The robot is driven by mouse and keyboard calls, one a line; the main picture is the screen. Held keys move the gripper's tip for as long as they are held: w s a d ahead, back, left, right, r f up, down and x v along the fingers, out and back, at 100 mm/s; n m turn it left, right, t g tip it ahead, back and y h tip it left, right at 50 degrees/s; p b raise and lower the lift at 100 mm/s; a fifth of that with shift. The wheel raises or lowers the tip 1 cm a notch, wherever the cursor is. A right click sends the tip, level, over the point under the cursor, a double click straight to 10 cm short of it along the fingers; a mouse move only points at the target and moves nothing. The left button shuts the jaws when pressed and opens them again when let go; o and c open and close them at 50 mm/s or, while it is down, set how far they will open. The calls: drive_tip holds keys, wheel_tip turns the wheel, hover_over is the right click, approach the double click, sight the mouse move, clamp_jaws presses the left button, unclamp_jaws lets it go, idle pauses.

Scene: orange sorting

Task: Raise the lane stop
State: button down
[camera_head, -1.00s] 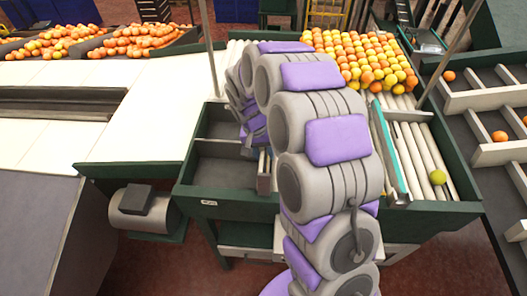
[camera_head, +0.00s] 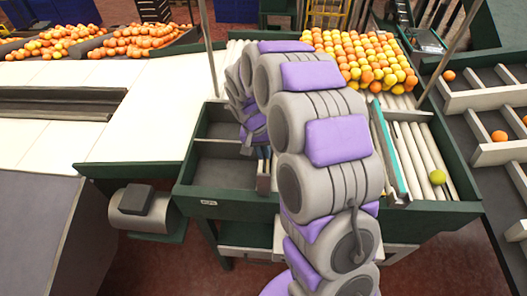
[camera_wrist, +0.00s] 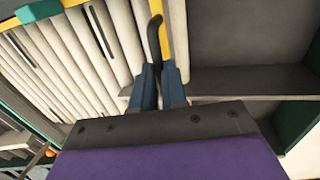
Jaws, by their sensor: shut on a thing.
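In the wrist view my gripper (camera_wrist: 159,72) has its two dark blue fingers close together on a dark curved handle (camera_wrist: 153,38). The handle lies along a yellow strip (camera_wrist: 165,30) at the edge of the pale rollers; this looks like the lane stop. I cannot tell whether it is raised. In the head view my arm hides the lane stop, and only a small part of my gripper (camera_head: 263,160) shows beside the dark bins. A teal bar (camera_head: 389,152) stands between roller lanes to the right of my arm.
Oranges and yellow fruit (camera_head: 362,62) are massed on the rollers behind my arm. One yellow-green fruit (camera_head: 438,177) sits on the right rollers. A green-walled empty bin (camera_head: 222,172) is left of my gripper. Thin upright posts (camera_head: 208,50) stand nearby.

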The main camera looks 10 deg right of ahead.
wheel_tip(320, 180, up, 8)
drive_tip(key=shift+f+p, duration=0.25)
drive_tip(key=shift+p, duration=0.05)
drive_tip(key=c, duration=1.2)
unclamp_jaws()
drive_tip(key=shift+a+f, duration=0.1)
drive_tip(key=shift+o, duration=0.2)
drive_tip(key=w+a+r, duration=0.1)
drive_tip(key=a+r, duration=0.2)
drive_tip(key=r, duration=1.4)
drive_tip(key=shift+w+a, duration=0.15)
drive_tip(key=shift+a, duration=0.05)
drive_tip(key=s+d+f+n+b, duration=0.1)
drive_tip(key=s+f+b, duration=0.3)
drive_tip(key=s+f, duration=0.3)
drive_tip(key=s+d+f+n+y+b, duration=0.1)
drive_tip(key=s+f+b, duration=0.3)
drive_tip(key=s, duration=1.2)
drive_tip(key=s+d+f+n+g+y+b, duration=0.1)
drive_tip(key=s+f+b, duration=0.3)
drive_tip(key=s+f, duration=0.7)
drive_tip(key=shift+s+d+f+n+b, duration=0.3)
drive_tip(key=shift+s+d+b, duration=0.1)
drive_tip(key=shift+s+d, duration=0.35)
